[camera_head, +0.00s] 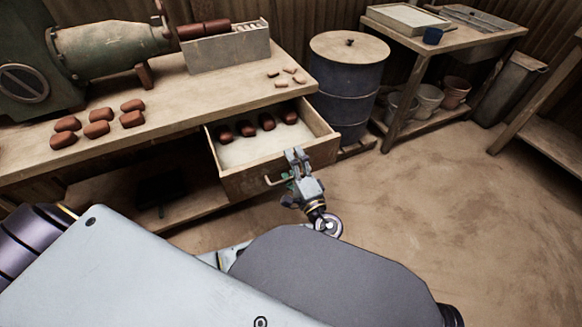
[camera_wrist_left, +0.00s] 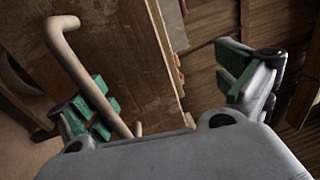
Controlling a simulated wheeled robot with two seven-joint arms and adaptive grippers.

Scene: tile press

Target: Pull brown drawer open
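The brown drawer (camera_head: 262,182) under the workbench stands pulled out, with several dark red-brown pieces (camera_head: 267,122) toward its back. Its front carries a pale bar handle (camera_head: 276,181). My left gripper (camera_head: 291,178) is at the drawer front, beside the handle, with its fingers spread. In the left wrist view, the gripper (camera_wrist_left: 168,92) is open. The handle (camera_wrist_left: 80,62) crosses its left green-padded finger; I cannot tell whether they touch. The right finger is apart from the handle, near the drawer front's edge (camera_wrist_left: 165,60). My right gripper is not in view.
The workbench (camera_head: 185,100) holds several red-brown tiles (camera_head: 97,129), a green machine (camera_head: 110,45) and a grey box (camera_head: 228,50). A lidded barrel (camera_head: 345,90) stands close right of the drawer. A side table (camera_head: 455,35) stands behind. The floor (camera_head: 450,200) at right is clear.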

